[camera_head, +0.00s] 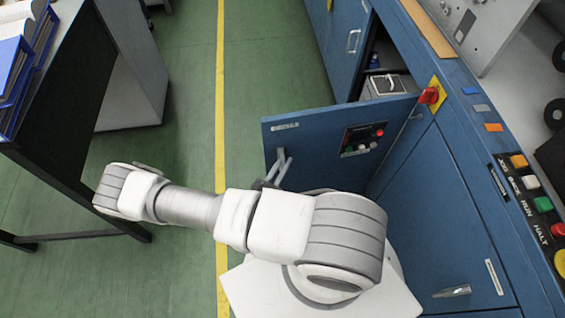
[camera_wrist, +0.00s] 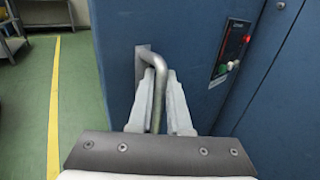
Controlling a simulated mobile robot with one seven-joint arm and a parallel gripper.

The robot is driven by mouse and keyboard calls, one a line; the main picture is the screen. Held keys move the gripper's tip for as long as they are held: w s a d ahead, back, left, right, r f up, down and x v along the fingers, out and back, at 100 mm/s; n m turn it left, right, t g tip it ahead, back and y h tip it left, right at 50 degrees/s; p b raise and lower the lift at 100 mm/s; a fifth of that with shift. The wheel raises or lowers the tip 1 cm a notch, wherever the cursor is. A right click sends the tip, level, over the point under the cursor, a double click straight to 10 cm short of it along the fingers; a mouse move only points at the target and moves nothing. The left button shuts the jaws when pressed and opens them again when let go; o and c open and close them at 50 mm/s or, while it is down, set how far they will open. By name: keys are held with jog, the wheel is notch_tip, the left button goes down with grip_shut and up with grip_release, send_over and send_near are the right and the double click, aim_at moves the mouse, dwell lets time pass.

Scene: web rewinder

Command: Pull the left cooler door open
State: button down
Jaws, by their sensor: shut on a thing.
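The blue cooler door (camera_head: 310,135) stands swung out from the cabinet, with a label at its top left and a small panel of buttons (camera_head: 363,139). Its bent metal handle (camera_head: 281,165) is near the door's free edge. In the wrist view the handle (camera_wrist: 154,75) runs down between the two fingers of my gripper (camera_wrist: 161,100), which is shut on it. The door face (camera_wrist: 190,40) is just beyond the fingers. In the head view my arm hides the lower part of the door and most of my gripper.
Behind the door the cabinet opening shows a grey box (camera_head: 388,85). A control strip with coloured buttons (camera_head: 543,204) runs along the right. A dark-framed table (camera_head: 75,130) with blue binders (camera_head: 15,70) stands at the left. Green floor with a yellow line (camera_head: 220,110) lies between.

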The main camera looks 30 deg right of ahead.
jog(key=shift+s, duration=0.5)
jog(key=c, duration=0.9)
grip_release()
jog(key=shift+o, duration=0.2)
jog(key=shift+a, duration=0.1)
